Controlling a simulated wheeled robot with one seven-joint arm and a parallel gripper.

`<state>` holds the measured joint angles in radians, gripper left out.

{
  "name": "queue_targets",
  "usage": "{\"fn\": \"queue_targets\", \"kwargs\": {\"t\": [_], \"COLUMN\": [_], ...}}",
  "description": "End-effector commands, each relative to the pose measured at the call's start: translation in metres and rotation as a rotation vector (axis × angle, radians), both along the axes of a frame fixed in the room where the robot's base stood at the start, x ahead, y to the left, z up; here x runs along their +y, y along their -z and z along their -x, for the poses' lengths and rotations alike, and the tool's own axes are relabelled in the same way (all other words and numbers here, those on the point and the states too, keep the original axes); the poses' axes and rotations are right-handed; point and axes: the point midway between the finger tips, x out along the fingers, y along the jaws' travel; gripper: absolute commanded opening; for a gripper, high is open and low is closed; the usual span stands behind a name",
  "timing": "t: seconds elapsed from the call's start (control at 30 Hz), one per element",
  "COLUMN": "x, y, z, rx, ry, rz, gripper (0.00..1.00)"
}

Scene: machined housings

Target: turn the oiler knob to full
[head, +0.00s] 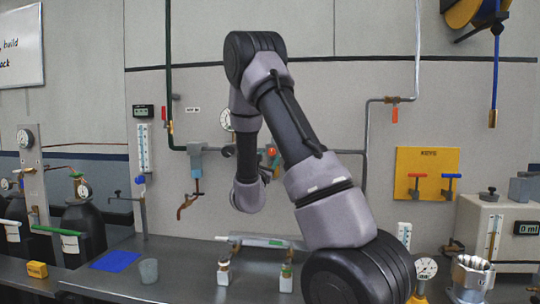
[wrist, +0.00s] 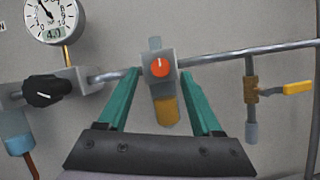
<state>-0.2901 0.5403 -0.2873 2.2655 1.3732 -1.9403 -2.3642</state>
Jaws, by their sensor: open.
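The oiler knob (wrist: 160,67) is a round orange-red knob with a short, near-upright white mark, on a grey block (wrist: 170,85) in the pipe line. An amber oil bowl (wrist: 166,110) hangs below the block. My gripper (wrist: 160,75) is open, with one green finger on each side of the block and its tips near knob height. I cannot tell how far the tips are from the knob in depth; no contact shows. In the head view the knob (head: 271,151) shows as a small orange spot beside my arm, which hides most of my gripper.
Left of the oiler are a black regulator knob (wrist: 47,90), a dial gauge (wrist: 52,18) and a blue bowl (wrist: 16,132). A yellow-handled valve (wrist: 297,87) hangs to the right.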

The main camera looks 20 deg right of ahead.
Motion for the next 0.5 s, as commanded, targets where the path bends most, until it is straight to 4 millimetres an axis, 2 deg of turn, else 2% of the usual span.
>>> {"fn": "queue_targets", "kwargs": {"t": [0.1, 0.23, 0.5], "x": [-0.013, -0.02, -0.023], "y": [-0.008, -0.012, -0.015], "z": [-0.014, -0.023, -0.028], "rx": [-0.002, -0.001, 0.0], "ry": [0.003, 0.0, -0.002], "rz": [-0.001, -0.002, -0.001], "gripper": [0.66, 0.66, 0.66]}}
